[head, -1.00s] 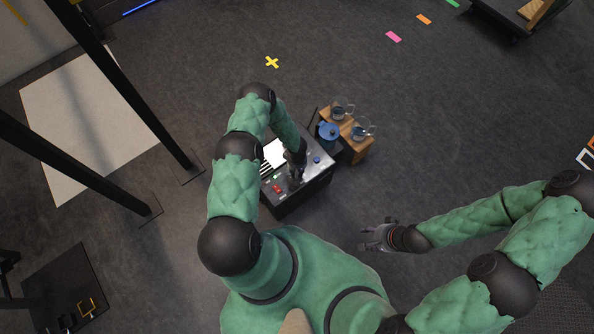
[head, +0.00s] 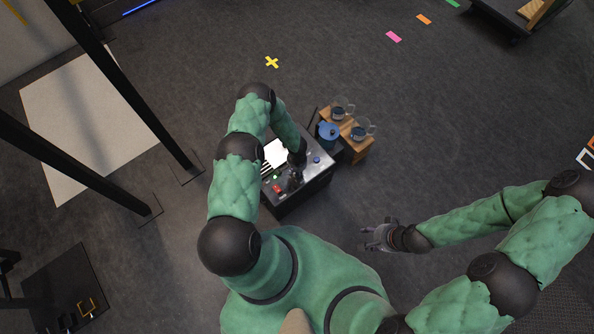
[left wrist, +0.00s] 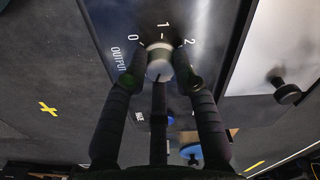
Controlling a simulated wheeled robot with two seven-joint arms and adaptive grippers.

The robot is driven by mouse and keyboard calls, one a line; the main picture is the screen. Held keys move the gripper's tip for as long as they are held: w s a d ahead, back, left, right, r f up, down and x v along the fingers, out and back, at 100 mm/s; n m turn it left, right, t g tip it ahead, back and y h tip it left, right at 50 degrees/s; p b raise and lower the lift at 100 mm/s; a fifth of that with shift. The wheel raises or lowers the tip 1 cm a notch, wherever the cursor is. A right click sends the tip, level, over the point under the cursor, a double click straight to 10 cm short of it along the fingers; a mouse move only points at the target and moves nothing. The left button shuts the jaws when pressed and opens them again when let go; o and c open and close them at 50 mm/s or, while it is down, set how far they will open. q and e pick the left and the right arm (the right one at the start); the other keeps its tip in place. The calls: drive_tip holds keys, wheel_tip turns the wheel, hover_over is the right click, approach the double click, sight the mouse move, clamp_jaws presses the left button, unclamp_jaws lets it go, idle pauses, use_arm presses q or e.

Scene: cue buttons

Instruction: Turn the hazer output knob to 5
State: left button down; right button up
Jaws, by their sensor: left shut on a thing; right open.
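The output knob (left wrist: 160,62) is a small round knob with a pale face, on a dark panel marked OUTPUT, with 0, 1 and 2 printed around it in the left wrist view. My left gripper (left wrist: 158,72) is shut on it, one dark finger on each side. I cannot read the knob's pointer; the scale past 2 is not visible. In the head view my left gripper (head: 293,181) is over the dark console (head: 318,172), and the knob is hidden there. My right gripper (head: 376,236) is open and empty, clear of the console to the right.
The console carries a red button (head: 277,188), a blue button (head: 317,160) and a white sheet (head: 276,152). A black knob (left wrist: 287,94) stands on the panel's right side.

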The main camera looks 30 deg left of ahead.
use_arm(q)
drive_tip(key=shift+m, duration=2.3)
drive_tip(key=c, duration=1)
unclamp_jaws()
wheel_tip(320, 180, up, 12)
